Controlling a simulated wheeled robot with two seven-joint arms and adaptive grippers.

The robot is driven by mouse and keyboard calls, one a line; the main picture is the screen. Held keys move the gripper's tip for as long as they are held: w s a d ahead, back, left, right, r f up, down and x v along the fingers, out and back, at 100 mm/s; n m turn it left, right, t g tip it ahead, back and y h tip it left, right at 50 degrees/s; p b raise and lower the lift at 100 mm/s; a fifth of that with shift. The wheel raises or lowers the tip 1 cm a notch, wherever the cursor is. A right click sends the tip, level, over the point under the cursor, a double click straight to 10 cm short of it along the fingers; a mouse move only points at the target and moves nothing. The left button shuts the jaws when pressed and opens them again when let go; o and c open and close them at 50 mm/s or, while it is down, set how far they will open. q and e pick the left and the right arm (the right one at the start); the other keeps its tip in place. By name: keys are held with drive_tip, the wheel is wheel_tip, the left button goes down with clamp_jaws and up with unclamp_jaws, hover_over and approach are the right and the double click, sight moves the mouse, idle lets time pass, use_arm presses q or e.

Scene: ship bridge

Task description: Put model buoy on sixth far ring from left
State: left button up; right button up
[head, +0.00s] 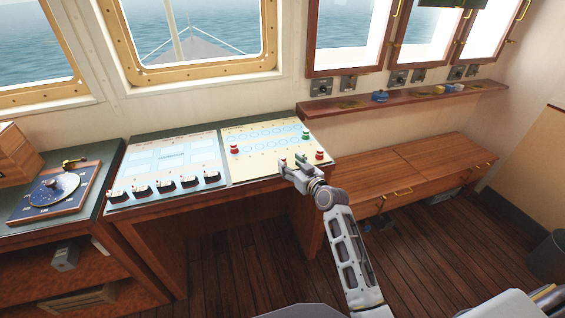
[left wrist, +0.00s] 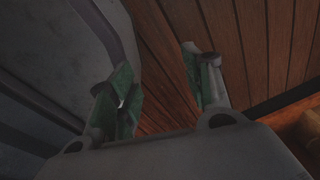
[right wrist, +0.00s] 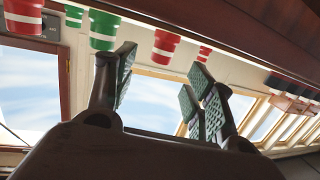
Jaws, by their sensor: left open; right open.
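A pale board (head: 262,128) with two rows of blue rings lies on the desk's right half. Several small red or green model buoys are on it: a red one (head: 234,149) at left, a green one (head: 306,135) far right and a red one (head: 319,155) near right. My right gripper (head: 293,165) is open at the near edge, partly hiding buoys there. In the right wrist view, a red-and-white buoy (right wrist: 165,45) appears between its open fingers (right wrist: 160,68); contact is not clear. My left gripper (left wrist: 158,85) is open and empty over floor, outside the head view.
A blue-white board (head: 168,160) with several dark-based items along its near edge lies left of the ring board. A round dial (head: 55,188) is farther left. A low wooden cabinet (head: 400,170) stands right, below a shelf (head: 405,97) with small items.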

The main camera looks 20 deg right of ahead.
sight(284, 159)
drive_tip(key=shift+w+a, duration=0.15)
drive_tip(key=shift+w, duration=0.4)
drive_tip(key=shift+f, duration=0.1)
drive_tip(key=shift+w+a, duration=0.1)
drive_tip(key=shift+w, duration=0.2)
drive_tip(key=shift+w+a+f, duration=0.1)
drive_tip(key=shift+w+f, duration=0.05)
drive_tip(key=shift+w, duration=0.35)
drive_tip(key=shift+w+a+f, duration=0.1)
drive_tip(key=shift+w, duration=0.25)
drive_tip(key=shift+w+a+f, duration=0.15)
drive_tip(key=shift+w, duration=0.55)
drive_tip(key=shift+w+a+f, duration=0.1)
drive_tip(key=shift+w, duration=0.6)
drive_tip(key=shift+c, duration=1)
drive_tip(key=c, duration=0.4)
drive_tip(key=shift+c, duration=1.4)
use_arm(q)
drive_tip(key=shift+d+r, duration=0.15)
drive_tip(key=shift+d, duration=0.5)
